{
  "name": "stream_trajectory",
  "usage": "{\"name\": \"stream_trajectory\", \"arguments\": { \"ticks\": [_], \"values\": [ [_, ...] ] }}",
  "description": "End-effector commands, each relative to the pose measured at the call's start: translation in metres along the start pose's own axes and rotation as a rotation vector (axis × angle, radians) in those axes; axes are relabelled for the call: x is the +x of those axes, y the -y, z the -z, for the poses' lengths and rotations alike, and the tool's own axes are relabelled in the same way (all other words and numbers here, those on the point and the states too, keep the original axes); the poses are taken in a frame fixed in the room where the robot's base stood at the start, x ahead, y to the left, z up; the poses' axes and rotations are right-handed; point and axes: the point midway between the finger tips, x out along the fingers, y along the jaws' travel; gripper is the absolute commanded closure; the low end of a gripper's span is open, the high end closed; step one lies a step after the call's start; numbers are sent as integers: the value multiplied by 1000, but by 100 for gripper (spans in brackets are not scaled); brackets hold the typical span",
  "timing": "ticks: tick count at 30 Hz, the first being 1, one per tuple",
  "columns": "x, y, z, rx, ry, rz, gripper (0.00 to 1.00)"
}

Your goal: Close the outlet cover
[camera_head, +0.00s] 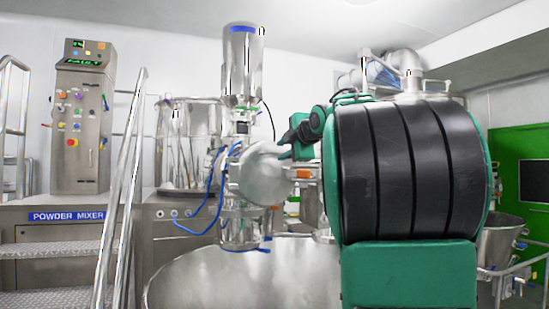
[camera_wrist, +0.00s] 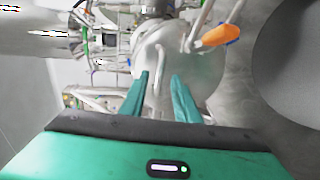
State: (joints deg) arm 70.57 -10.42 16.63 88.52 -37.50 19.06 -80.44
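The outlet cover (camera_head: 262,178) is a round, domed steel lid beside the mixer's vertical steel outlet assembly (camera_head: 241,130). In the wrist view the cover (camera_wrist: 203,70) lies beyond my fingers, with a thin bar handle on its face. An orange-handled lever (camera_wrist: 217,36) is at its upper right; it shows at the cover's right in the head view (camera_head: 303,173). In the head view my gripper (camera_head: 287,153) is at the cover's upper right. I cannot tell whether it touches the cover.
Blue hoses (camera_head: 209,200) hang left of the outlet. A large steel bowl (camera_head: 240,275) stands below. The control panel (camera_head: 82,115), steps and railings (camera_head: 120,190) are at left. A steel vessel (camera_head: 497,240) stands at right before a green cabinet (camera_head: 508,150).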

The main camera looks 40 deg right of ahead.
Motion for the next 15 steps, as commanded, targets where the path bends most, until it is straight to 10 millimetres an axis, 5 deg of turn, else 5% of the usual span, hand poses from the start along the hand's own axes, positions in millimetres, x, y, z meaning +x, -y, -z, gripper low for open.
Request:
{"name": "stream_trajectory", "arguments": {
  "ticks": [6, 15],
  "values": [
    [-35, 1, 1, -1, -1, 3, 71],
    [-49, 2, 1, 1, -3, 6, 71]
  ]
}}
